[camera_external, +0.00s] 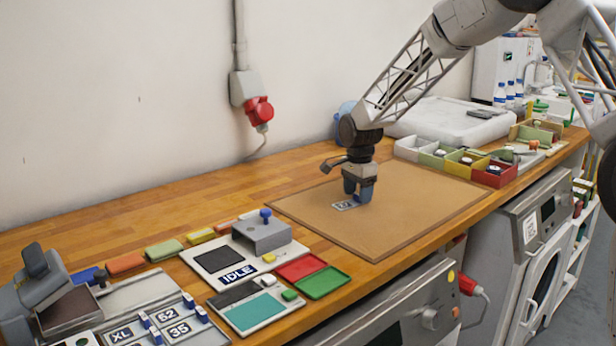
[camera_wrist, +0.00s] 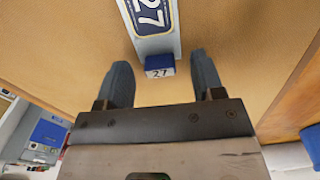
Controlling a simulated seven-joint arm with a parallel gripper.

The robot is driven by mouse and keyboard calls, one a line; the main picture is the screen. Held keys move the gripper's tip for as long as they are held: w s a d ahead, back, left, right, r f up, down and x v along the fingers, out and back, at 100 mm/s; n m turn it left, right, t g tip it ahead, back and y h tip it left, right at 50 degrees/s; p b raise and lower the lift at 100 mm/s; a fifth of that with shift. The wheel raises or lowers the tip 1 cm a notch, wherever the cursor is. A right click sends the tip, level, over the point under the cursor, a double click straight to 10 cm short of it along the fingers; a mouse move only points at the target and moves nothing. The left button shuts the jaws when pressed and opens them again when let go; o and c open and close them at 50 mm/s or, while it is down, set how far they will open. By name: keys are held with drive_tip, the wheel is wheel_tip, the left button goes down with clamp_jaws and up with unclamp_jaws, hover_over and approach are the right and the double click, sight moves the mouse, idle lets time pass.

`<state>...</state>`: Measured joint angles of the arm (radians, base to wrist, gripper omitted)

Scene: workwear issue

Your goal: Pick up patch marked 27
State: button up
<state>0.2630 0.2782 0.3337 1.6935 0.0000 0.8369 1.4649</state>
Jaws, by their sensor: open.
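The patch marked 27 (camera_wrist: 150,16) is a pale strip with a dark-bordered label, at the top of the wrist view and cut off by its edge. A blue block (camera_wrist: 160,61) with a small 27 on its pale face is at its near end. In the external view the patch (camera_external: 342,206) lies on the tan mat (camera_external: 415,220), partly hidden by my gripper (camera_external: 358,196). My gripper is open and low over the mat at the patch. In the wrist view the blue block appears between the fingertips (camera_wrist: 163,72); I cannot tell whether they touch it.
Coloured bins (camera_external: 494,173) line the mat's far right. The mat is otherwise clear.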

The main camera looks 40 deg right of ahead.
drive_tip(key=shift+f, duration=0.3)
drive_tip(key=shift+c, duration=0.2)
drive_tip(key=c, duration=1)
